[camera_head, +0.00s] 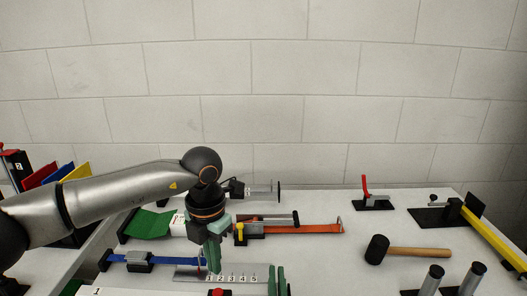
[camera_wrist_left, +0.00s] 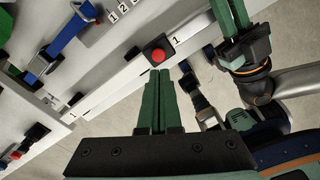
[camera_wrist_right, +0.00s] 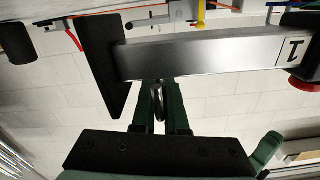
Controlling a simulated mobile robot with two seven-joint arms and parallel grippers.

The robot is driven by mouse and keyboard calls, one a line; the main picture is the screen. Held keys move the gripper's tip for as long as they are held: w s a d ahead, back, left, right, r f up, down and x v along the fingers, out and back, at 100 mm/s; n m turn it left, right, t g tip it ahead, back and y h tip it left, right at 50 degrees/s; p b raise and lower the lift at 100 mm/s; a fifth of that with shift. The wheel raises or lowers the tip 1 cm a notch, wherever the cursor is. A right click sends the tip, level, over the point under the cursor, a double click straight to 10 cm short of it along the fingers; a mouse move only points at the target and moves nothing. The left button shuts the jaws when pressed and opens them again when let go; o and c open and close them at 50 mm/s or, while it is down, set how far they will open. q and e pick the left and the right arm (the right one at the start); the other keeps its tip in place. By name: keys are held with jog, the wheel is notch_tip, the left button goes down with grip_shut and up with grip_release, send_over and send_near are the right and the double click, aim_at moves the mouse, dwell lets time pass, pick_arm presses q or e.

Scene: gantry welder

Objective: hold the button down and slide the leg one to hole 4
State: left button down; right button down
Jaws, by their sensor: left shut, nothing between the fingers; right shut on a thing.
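The red button (camera_wrist_left: 157,54) sits on a dark base beside a "1" label in the left wrist view. It also shows at the bottom of the head view (camera_head: 218,292). My left gripper (camera_wrist_left: 158,74) is shut and empty, its tips at the button's near edge; I cannot tell whether they press it. The metal leg (camera_wrist_right: 205,58) with a "1" label spans the right wrist view, with a dark end plate (camera_wrist_right: 98,65). My right gripper (camera_wrist_right: 159,84) is shut on a small dark part below the leg, mostly hidden by the fingers. The numbered hole strip (camera_head: 245,275) lies behind the button.
A blue clamp (camera_head: 178,262) lies left of the strip, an orange one (camera_head: 310,229) behind it.

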aim_at(217, 293)
pick_arm(q)
jog(key=shift+f, duration=3.1)
jog(key=shift+f, duration=0.75)
pick_arm(e)
jog(key=shift+d, duration=6.95)
pick_arm(q)
jog(key=shift+r, duration=3.05)
